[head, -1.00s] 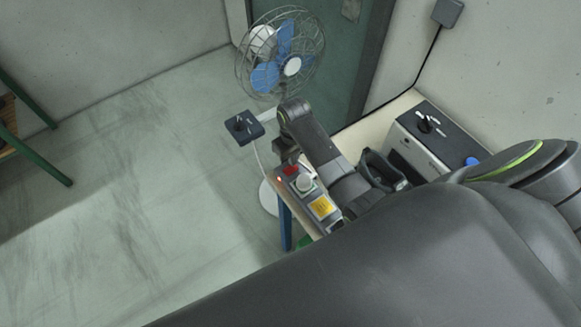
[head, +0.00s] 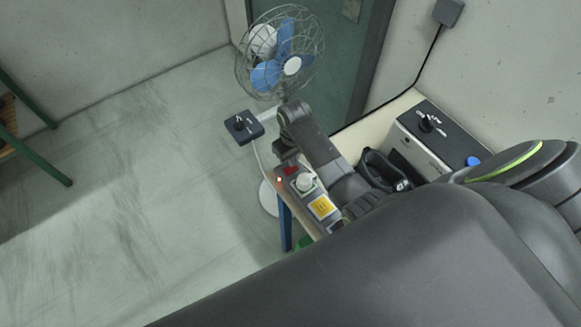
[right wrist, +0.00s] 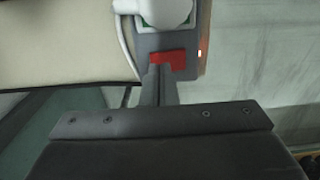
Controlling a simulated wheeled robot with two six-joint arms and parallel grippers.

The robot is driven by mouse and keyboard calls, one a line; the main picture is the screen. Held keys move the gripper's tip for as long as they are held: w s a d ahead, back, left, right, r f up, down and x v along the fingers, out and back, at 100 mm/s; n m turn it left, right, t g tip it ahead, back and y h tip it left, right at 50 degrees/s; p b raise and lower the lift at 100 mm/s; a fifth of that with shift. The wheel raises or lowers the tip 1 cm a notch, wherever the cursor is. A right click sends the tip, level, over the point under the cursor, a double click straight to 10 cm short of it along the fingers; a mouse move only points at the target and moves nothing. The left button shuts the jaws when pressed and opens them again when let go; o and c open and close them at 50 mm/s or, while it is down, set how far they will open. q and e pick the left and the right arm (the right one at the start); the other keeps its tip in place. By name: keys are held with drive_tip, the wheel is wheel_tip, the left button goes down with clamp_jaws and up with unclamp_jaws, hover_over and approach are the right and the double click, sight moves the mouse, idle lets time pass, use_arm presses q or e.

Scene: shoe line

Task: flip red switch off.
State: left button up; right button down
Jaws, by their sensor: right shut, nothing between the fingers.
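The red switch (head: 291,170) sits at the far end of a grey power strip (head: 313,190), on a narrow table. In the right wrist view the red switch (right wrist: 168,60) is just beyond my fingertips. A small light glows orange-red beside it (right wrist: 199,53). My right gripper (right wrist: 159,70) is shut and empty, its tips at the switch's near edge and overlapping it in the picture. I cannot tell whether they touch. In the head view my right arm's end hides most of the gripper. My left gripper is not in view.
A white plug (head: 305,182) and a yellow label (head: 322,206) are on the strip. A blue-bladed fan (head: 281,60) and dark control box (head: 243,127) stand beyond. A grey machine (head: 437,137) and black handled object (head: 384,170) are to the right. Open floor lies left.

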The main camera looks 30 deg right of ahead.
drive_tip(key=shift+s+f+b, duration=0.1)
drive_tip(key=shift+f+b, duration=0.3)
drive_tip(key=shift+f, duration=0.45)
idle(0.3)
wheel_tip(320, 180, up, 3)
drive_tip(key=p, duration=0.3)
drive_tip(key=shift+f, duration=0.1)
drive_tip(key=shift+r, duration=2.15)
